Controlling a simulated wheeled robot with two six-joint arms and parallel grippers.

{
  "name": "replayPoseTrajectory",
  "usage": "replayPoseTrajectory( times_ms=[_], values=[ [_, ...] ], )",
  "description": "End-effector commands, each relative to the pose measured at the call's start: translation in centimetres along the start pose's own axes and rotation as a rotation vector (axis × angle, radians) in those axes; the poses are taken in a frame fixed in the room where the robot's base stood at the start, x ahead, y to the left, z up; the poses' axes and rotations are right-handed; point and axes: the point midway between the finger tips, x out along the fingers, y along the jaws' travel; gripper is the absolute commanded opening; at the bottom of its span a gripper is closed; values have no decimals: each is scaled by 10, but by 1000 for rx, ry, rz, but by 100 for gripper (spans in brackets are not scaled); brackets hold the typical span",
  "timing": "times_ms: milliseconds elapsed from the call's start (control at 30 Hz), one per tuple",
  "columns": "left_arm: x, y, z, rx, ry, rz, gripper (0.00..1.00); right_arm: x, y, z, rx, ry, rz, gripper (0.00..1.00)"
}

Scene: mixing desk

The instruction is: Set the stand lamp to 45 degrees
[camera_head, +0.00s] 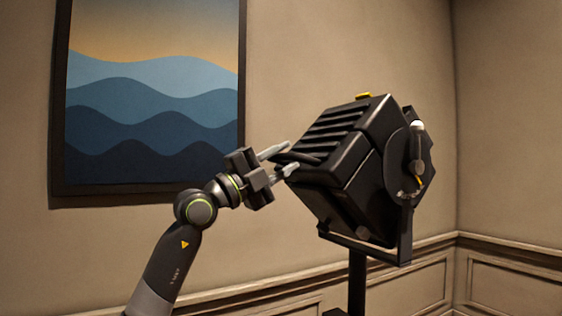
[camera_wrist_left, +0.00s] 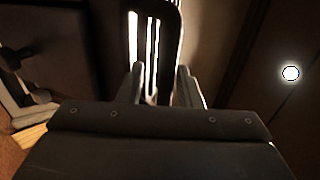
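The stand lamp (camera_head: 345,160) is a black box-shaped head in a yoke on a dark pole (camera_head: 357,280). Its head is tilted. On its right side are a pale-topped knob or lever (camera_head: 418,145), an orange pointer (camera_head: 421,182) and small scale marks too small to read. My left gripper (camera_head: 285,160) is at the left end of the lamp head, its two fingers apart around a dark handle (camera_head: 298,157). In the left wrist view the fingers (camera_wrist_left: 160,82) are apart, with a black loop (camera_wrist_left: 172,40) between and beyond them. Contact is unclear. My right gripper is out of view.
A framed wave picture (camera_head: 150,90) hangs on the beige wall behind my left arm. Wall panelling (camera_head: 500,270) runs along the bottom. The space right of the lamp is clear. A small bright round light (camera_wrist_left: 290,73) shows in the wrist view.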

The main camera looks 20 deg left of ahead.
Motion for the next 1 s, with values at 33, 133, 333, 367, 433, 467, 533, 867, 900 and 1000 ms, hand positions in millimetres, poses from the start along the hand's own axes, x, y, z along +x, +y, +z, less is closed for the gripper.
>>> replayPoseTrajectory(
  times_ms=[33,133,333,367,433,467,533,867,900,1000],
  values=[
    [0,-1,0,1,-1,-1,32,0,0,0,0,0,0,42],
    [-4,-1,1,2,-2,-1,32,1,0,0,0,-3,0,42],
    [-31,1,1,6,-3,0,32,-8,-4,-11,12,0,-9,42],
    [-36,2,1,7,-4,1,32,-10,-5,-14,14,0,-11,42],
    [-49,2,2,6,-5,0,32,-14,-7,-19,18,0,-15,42],
    [-54,1,1,7,-4,0,32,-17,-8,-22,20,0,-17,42],
    [-66,2,1,5,-4,2,32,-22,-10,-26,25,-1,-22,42],
    [-112,2,1,6,-3,3,32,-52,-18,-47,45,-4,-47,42],
    [-117,2,1,4,-3,3,32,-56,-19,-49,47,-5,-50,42],
    [-127,3,1,4,-3,2,32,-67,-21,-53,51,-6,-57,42]
  ],
)
